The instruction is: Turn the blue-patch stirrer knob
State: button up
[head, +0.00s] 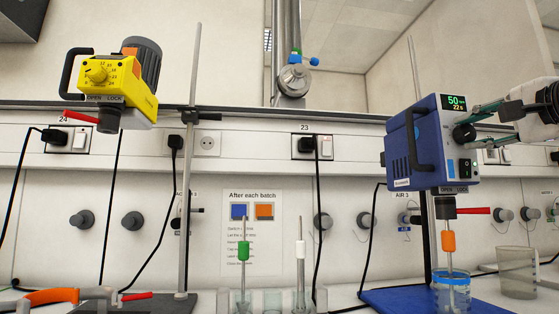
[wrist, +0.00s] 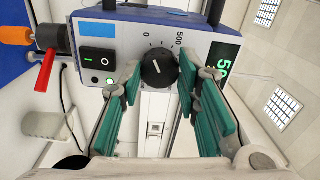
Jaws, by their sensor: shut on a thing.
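The blue stirrer (head: 418,148) hangs on a stand at the right in the head view. Its display (head: 454,103) reads 50 in green, with a smaller yellow line below. In the wrist view, a light blue patch (wrist: 97,30) shows on the stirrer's front panel above the power switch (wrist: 98,57). The black knob (wrist: 157,68) has a white pointer line and a dial marked 0 to 500. My gripper (head: 473,127) is shut on the knob, with a green finger on each side of it, also in the wrist view (wrist: 159,76).
A yellow stirrer (head: 110,78) with an orange patch is on a stand at the left. Below the blue stirrer, a shaft with an orange sleeve (head: 448,241) stands in a beaker (head: 452,294). An empty beaker (head: 517,273) is to its right. A red lever (head: 474,211) juts out below the blue stirrer.

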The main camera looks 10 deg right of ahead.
jog(key=shift+w+f+n, duration=0.1)
jog(key=shift+n, duration=0.2)
jog(key=o, duration=1.2)
jog(key=s, duration=1.2)
jog(key=shift+d+f, duration=0.15)
jog(key=shift+f, duration=0.05)
